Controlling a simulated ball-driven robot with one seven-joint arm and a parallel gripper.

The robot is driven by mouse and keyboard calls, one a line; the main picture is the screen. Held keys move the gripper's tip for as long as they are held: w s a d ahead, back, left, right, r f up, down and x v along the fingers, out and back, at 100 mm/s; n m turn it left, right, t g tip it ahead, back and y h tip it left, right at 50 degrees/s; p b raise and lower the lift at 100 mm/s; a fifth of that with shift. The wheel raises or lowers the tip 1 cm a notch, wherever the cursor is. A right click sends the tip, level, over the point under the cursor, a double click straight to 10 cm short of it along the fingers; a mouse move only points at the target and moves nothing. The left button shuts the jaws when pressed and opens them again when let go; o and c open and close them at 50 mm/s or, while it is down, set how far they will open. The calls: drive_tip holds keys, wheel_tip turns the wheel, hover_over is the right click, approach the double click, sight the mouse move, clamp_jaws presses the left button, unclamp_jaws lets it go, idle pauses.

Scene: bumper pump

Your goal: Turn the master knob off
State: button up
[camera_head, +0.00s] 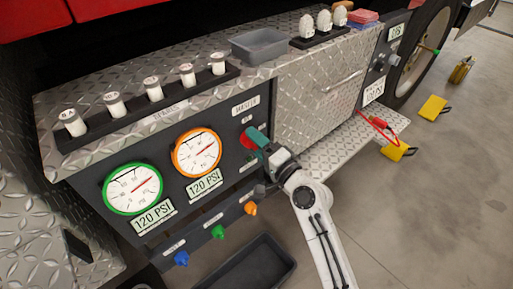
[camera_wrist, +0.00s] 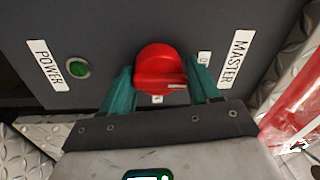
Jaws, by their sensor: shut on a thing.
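The master knob (camera_wrist: 158,66) is round and red, on a dark panel beside the MASTER label (camera_wrist: 236,60) in the wrist view. My gripper (camera_wrist: 160,88) has its green fingers on either side of the knob's raised grip and is shut on it. A small white mark beside the knob is partly hidden by a finger. In the head view the knob (camera_head: 247,140) shows as a bit of red behind my gripper (camera_head: 255,138), under the MASTER label (camera_head: 246,106).
A green POWER button (camera_wrist: 78,68) sits left of the knob. The panel has a green-rimmed gauge (camera_head: 132,188), an orange-rimmed gauge (camera_head: 196,152) and several coloured knobs below. A diamond-plate drawer (camera_head: 320,95) is to the right. A dark tray (camera_head: 283,262) lies below.

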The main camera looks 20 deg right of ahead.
drive_tip(key=shift+s+a+f+n+b, duration=0.15)
drive_tip(key=shift+f+n+b, duration=0.15)
drive_tip(key=shift+f+n, duration=0.2)
drive_tip(key=o, duration=0.8)
drive_tip(key=shift+o, duration=0.6)
drive_tip(key=shift+r, duration=0.1)
drive_tip(key=shift+o, duration=0.2)
drive_tip(key=shift+r, duration=0.15)
drive_tip(key=v, duration=1)
drive_tip(key=shift+s+d, duration=0.2)
drive_tip(key=shift+s, duration=0.05)
drive_tip(key=shift+a, duration=0.1)
